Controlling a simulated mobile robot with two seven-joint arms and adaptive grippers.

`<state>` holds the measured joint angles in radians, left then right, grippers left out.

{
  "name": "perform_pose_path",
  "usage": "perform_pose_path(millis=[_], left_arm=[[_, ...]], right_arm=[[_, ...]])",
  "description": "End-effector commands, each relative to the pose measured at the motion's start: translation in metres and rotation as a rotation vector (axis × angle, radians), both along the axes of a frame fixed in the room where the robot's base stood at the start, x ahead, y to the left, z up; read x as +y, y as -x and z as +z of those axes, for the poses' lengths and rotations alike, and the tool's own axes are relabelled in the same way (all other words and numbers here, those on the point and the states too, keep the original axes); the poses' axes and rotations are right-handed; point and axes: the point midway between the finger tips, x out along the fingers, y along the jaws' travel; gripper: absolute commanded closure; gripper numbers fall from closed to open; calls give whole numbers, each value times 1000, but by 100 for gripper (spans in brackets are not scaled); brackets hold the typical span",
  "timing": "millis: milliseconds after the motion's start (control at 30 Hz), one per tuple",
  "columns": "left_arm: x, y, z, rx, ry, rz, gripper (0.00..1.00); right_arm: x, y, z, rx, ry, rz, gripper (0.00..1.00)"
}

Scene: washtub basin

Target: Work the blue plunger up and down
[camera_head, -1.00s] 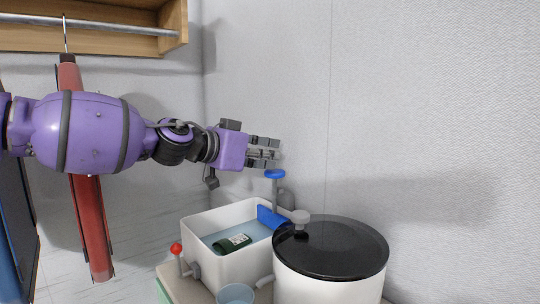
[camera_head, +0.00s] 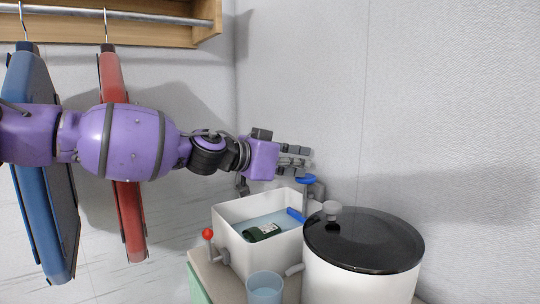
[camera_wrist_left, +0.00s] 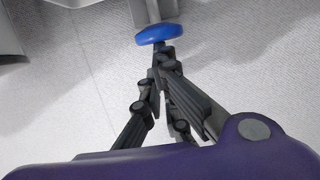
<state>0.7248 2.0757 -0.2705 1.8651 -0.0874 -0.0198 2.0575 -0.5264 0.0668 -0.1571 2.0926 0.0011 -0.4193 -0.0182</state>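The blue plunger (camera_head: 306,179) has a round blue top on a grey stem. It stands upright behind the white tub (camera_head: 238,255), near the wall. Its top also shows near the upper middle of the left wrist view (camera_wrist_left: 158,34). My left gripper (camera_head: 303,161) is just above and slightly left of the plunger top in the head view. In the left wrist view its dark fingers (camera_wrist_left: 158,73) converge just short of the blue top, with a small apparent gap. Nothing shows between them; how far apart the tips are is unclear. My right gripper is not in view.
A white round drum with a black lid (camera_head: 365,240) stands right of the tub. A green object (camera_head: 262,233) and a blue piece (camera_head: 296,214) are in the tub. A red-knobbed lever (camera_head: 208,234) and blue cup (camera_head: 265,287) are in front. Red (camera_head: 122,150) and blue (camera_head: 45,190) boards hang left.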

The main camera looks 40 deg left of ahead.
Motion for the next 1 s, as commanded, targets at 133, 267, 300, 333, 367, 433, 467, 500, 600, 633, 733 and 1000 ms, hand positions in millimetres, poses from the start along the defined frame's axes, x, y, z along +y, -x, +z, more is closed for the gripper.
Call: perform_pose_path(millis=[133,267,300,333,367,433,467,500,600,633,733,1000], left_arm=[[1,7,0,4,2,-3,100],[2,12,1,3,2,-3,100],[3,14,2,3,3,-4,100],[3,15,2,2,4,-4,100],[4,16,2,3,4,-4,100],[5,20,4,1,4,-3,100],[6,21,5,1,2,-2,100],[6,24,6,1,2,-3,100],[9,30,8,-1,1,-2,100],[9,31,9,-2,1,-2,100],[11,38,10,-2,4,-1,100],[21,62,18,-5,4,0,100]], right_arm=[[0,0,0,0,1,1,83],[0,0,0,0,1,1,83],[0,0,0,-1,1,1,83],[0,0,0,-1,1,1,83],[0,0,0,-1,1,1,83],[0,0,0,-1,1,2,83],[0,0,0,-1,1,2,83],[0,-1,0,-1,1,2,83],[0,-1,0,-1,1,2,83],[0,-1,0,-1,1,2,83],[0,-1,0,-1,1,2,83],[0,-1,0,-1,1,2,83]])
